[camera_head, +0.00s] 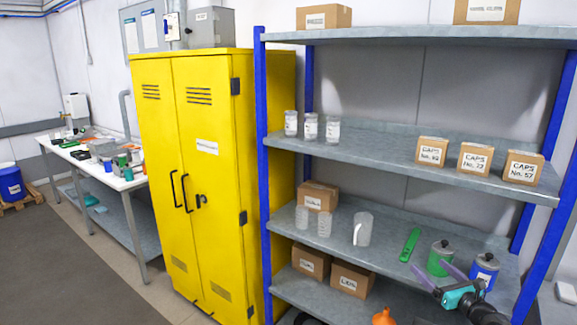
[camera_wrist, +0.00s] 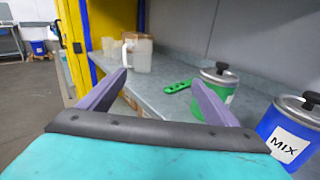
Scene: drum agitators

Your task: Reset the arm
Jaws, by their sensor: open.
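My gripper (camera_head: 432,276) shows at the lower right in the head view, in front of a shelf of the blue-posted rack. In the wrist view its two purple fingers (camera_wrist: 158,88) stand wide apart with nothing between them. A green drum (camera_head: 440,258) with a grey lid stands on the shelf behind the fingers; it also shows in the wrist view (camera_wrist: 217,90) beyond the right finger, partly hidden by it. A blue drum (camera_head: 484,270) stands to its right; in the wrist view it is labelled MIX (camera_wrist: 285,140).
On the same shelf are a green flat tool (camera_head: 410,244), a clear jug (camera_head: 362,229), clear beakers (camera_head: 317,222) and a box (camera_head: 319,196). CAPS boxes (camera_head: 473,158) and jars (camera_head: 311,126) stand above. A yellow cabinet (camera_head: 190,230) and a workbench (camera_head: 110,183) are left. The floor (camera_head: 75,265) there is clear.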

